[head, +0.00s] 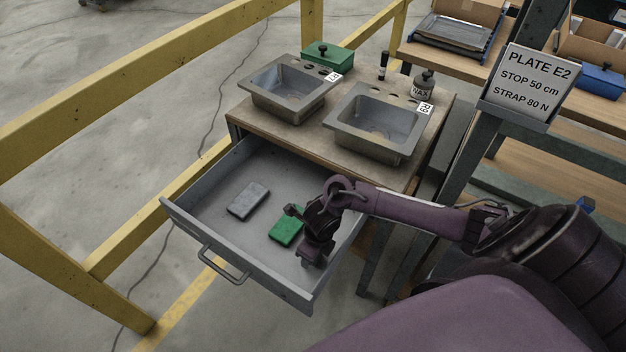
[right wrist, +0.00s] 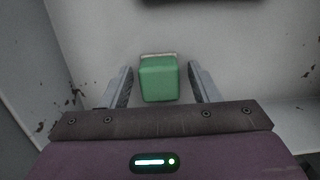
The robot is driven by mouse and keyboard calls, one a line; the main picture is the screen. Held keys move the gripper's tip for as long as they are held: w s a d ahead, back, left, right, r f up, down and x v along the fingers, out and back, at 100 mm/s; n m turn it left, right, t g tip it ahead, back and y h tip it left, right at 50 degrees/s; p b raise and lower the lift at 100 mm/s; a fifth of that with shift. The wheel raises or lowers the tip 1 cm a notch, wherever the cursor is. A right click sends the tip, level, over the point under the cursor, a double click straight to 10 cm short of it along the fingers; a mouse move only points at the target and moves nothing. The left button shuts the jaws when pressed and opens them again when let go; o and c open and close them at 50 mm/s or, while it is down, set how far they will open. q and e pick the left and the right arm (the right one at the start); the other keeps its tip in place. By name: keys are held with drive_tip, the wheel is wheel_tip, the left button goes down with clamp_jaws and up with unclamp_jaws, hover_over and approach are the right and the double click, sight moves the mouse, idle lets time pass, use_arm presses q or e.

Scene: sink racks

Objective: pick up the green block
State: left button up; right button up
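The green block (head: 286,225) lies in the open drawer, partly covered by my right gripper (head: 303,236) in the head view. In the right wrist view the green block (right wrist: 159,79) sits between the two fingers of my right gripper (right wrist: 160,84), with a gap on each side. The right gripper is open and holds nothing. I cannot tell how far above the drawer floor its fingertips are. My left gripper is not in view.
A grey block (head: 248,200) lies left of the green block in the drawer (head: 205,214). The drawer walls stand close around the right gripper. Two sinks (head: 372,125) sit on the bench above. A yellow rail (head: 150,70) runs along the left.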

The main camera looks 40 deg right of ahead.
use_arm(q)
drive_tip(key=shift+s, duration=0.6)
use_arm(e)
drive_tip(key=c, duration=0.9)
drive_tip(key=shift+o, duration=0.2)
drive_tip(key=shift+r, duration=0.1)
